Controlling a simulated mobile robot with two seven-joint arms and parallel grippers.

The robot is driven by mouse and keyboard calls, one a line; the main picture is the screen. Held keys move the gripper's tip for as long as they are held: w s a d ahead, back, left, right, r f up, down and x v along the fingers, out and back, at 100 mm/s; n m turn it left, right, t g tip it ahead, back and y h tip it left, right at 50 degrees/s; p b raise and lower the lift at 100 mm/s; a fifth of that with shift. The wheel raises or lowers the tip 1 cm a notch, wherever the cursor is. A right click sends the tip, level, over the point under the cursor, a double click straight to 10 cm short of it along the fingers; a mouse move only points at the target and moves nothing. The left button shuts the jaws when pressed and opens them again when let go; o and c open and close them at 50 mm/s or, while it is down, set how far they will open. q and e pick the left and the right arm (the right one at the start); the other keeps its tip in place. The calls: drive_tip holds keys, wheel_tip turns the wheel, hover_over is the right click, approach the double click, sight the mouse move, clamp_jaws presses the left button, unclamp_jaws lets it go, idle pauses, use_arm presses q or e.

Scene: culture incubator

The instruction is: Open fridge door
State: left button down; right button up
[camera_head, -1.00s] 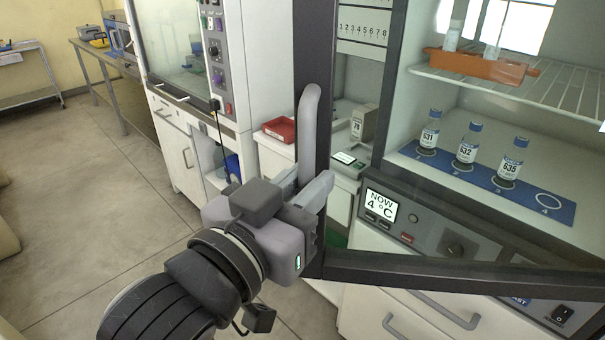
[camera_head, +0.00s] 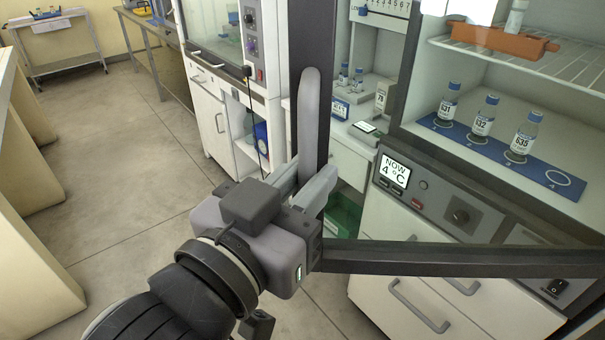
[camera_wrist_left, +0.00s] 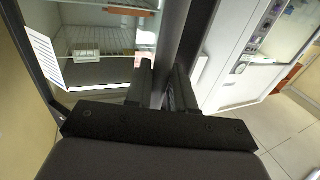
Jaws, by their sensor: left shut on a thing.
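The fridge door stands open, with its dark frame (camera_head: 440,260) and clear glass swung out toward me. Its grey upright handle (camera_head: 312,125) is on the door's left edge. My left gripper (camera_head: 305,188) is shut on the handle's lower part. In the left wrist view the two fingers (camera_wrist_left: 160,88) close around the handle, which is partly hidden between them. The fridge (camera_head: 405,115) shows inside, with several bottles such as the one marked 532 (camera_head: 484,117) on a blue mat (camera_head: 545,172). My right gripper is not in view.
A wire shelf (camera_head: 510,65) in the fridge bears an orange rack (camera_head: 498,40). A panel display (camera_head: 394,171) reads 4 °C. A white cabinet (camera_head: 212,115) stands behind the door, left. A green bin (camera_head: 343,213) is below. The floor (camera_head: 125,190) at left is clear.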

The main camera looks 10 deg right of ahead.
use_arm(q)
drive_tip(key=shift+s+d, duration=0.1)
drive_tip(key=shift+s, duration=0.15)
drive_tip(key=c, duration=1.1)
unclamp_jaws()
drive_tip(key=shift+d, duration=0.1)
